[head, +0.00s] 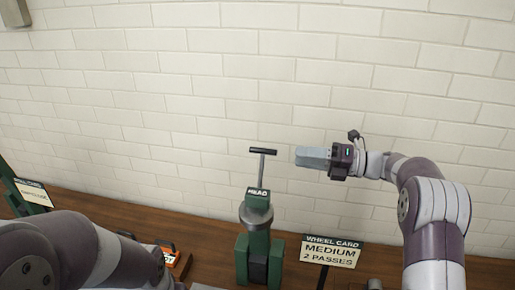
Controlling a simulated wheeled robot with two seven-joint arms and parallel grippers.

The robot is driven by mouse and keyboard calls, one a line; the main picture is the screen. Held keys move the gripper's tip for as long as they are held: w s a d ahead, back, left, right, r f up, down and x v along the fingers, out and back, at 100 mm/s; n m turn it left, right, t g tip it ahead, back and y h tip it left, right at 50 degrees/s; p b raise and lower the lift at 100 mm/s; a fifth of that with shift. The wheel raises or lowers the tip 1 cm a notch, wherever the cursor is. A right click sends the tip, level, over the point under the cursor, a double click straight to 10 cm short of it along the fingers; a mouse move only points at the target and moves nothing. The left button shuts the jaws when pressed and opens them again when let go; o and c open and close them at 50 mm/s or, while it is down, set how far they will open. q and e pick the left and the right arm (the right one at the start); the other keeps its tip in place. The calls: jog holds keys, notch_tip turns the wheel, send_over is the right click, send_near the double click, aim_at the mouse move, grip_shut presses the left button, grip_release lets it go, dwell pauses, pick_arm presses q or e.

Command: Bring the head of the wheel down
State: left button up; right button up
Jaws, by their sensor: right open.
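The green wheel machine (257,248) stands upright on the wooden bench. Its grey round head (256,213) sits on the green body under a small dark label that seems to read HEAD (258,195). A thin rod with a black T-handle (263,152) rises from the top. My right gripper (298,157) is open, just right of the T-handle at about its height, with its fingers pointing left. A gap shows between fingertips and handle, and nothing is visibly held. My left arm crosses the lower left; its gripper is not in view.
A "Wheel card, medium, 2 passes" sign (331,252) stands right of the machine. Another card on a green stand (33,193) is at far left. A small orange object (169,256) lies left of the machine. A white brick wall (200,90) is behind.

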aim_at(257, 148)
jog(key=a+p, duration=0.2)
jog(key=a, duration=0.2)
jog(key=w+a+p, duration=0.1)
jog(key=a+p, duration=0.1)
jog(key=a, duration=0.1)
jog(key=w+a+p, duration=0.1)
jog(key=a+p, duration=0.2)
jog(key=a, duration=0.1)
jog(key=shift+w+a+r, duration=0.2)
jog(key=shift+a+r, duration=0.05)
jog(key=shift+a, duration=0.05)
jog(key=shift+a+f, duration=0.1)
jog(key=shift+a, duration=0.25)
jog(key=shift+w+a+f, duration=0.1)
jog(key=shift+w+f, duration=0.1)
grip_shut()
